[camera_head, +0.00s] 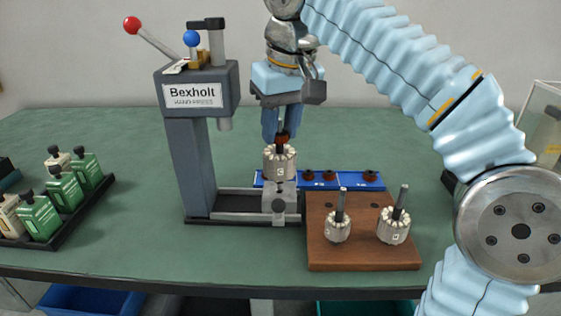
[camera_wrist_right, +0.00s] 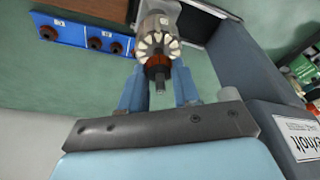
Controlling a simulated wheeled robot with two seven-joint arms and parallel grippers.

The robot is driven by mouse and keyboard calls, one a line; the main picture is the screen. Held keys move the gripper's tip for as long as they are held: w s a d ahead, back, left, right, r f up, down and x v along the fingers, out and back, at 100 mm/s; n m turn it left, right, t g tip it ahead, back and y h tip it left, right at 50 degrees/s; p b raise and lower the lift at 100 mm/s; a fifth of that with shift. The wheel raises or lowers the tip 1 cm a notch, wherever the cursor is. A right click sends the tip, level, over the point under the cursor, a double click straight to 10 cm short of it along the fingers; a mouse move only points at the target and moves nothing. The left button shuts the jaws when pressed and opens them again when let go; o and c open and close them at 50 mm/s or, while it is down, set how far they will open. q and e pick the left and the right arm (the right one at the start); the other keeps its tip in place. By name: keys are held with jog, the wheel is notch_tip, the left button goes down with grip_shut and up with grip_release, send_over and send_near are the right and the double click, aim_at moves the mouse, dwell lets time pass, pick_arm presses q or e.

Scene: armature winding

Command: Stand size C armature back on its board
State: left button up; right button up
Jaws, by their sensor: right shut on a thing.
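A pale, slotted armature (camera_head: 280,162) with a small letter label I cannot read clearly is upright above the press's fixture block (camera_head: 280,203). A reddish-brown collar sits on its shaft, and I cannot tell whether its lower end touches the block. My right gripper (camera_head: 282,136) points down and is shut on its upper end. In the right wrist view the armature (camera_wrist_right: 157,24) shows between the blue fingers (camera_wrist_right: 159,88). The brown wooden board (camera_head: 345,260) stands right of the fixture. It bears two other armatures (camera_head: 338,229) (camera_head: 394,228), and dark holes show at its back. My left gripper is not in view.
The Bexholt press (camera_head: 186,160) with red and blue knobs stands left of my gripper. A blue tray (camera_head: 345,180) with several brown collars lies behind the board. A black tray (camera_head: 60,235) of green and cream bottles is at the left. Green tabletop (camera_head: 130,150) is clear between.

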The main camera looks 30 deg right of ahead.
jog(key=shift+r, duration=0.65)
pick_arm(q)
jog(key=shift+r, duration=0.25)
pick_arm(e)
jog(key=shift+w+v, duration=0.25)
jog(key=shift+v, duration=0.7)
jog(key=shift+r, duration=0.1)
